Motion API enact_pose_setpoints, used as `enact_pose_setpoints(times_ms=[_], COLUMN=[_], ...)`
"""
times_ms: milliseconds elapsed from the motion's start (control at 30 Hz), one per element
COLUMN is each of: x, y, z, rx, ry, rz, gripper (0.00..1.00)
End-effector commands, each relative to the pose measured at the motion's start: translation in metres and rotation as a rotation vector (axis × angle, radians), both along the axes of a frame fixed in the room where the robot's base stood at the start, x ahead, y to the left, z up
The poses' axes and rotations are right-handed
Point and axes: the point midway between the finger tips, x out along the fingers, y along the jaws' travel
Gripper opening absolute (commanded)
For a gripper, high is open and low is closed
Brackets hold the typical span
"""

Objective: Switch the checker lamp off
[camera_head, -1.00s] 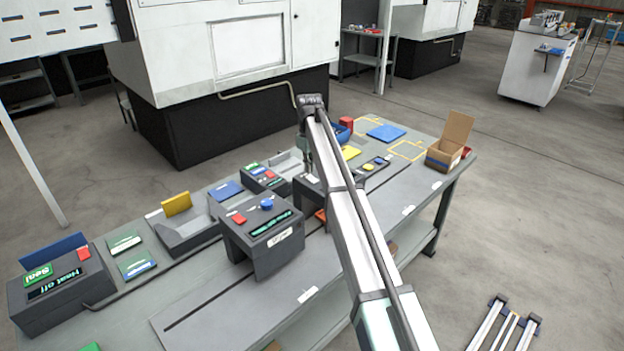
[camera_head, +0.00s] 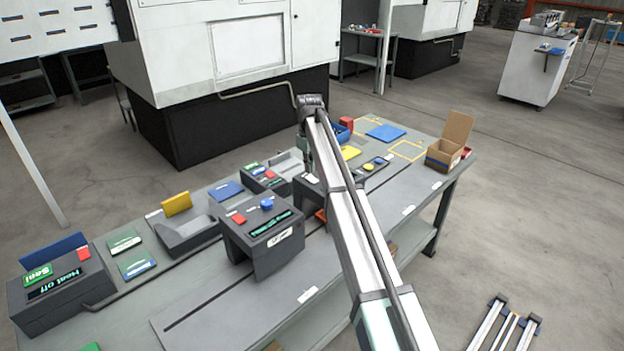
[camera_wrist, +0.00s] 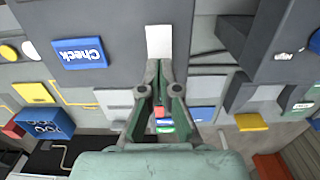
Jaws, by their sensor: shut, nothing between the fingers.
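A blue plate marked Check (camera_wrist: 79,52) shows upside down in the wrist view, on a dark grey surface. A white plate (camera_wrist: 159,42) lies beside it, just beyond my fingertips. My gripper (camera_wrist: 158,68) is shut and empty, its tips close together over the grey surface. Whether the tips touch it I cannot tell. In the head view my arm hides most of the gripper and much of the grey box (camera_head: 300,190) below it. I cannot make out the checker lamp or whether it is lit.
A grey housing (camera_head: 262,255) with a red button, a blue knob and a green display stands in front. An open cardboard box (camera_head: 440,160) stands at the bench's right end. The bench front is mostly clear.

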Motion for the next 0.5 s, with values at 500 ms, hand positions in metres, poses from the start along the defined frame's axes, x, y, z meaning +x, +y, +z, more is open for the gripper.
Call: enact_pose_setpoints(times_ms=[500], x=[-0.0001], y=[0.0000], z=[-0.0073], rx=[0.000], ry=[0.000], rz=[0.000], gripper=[0.00])
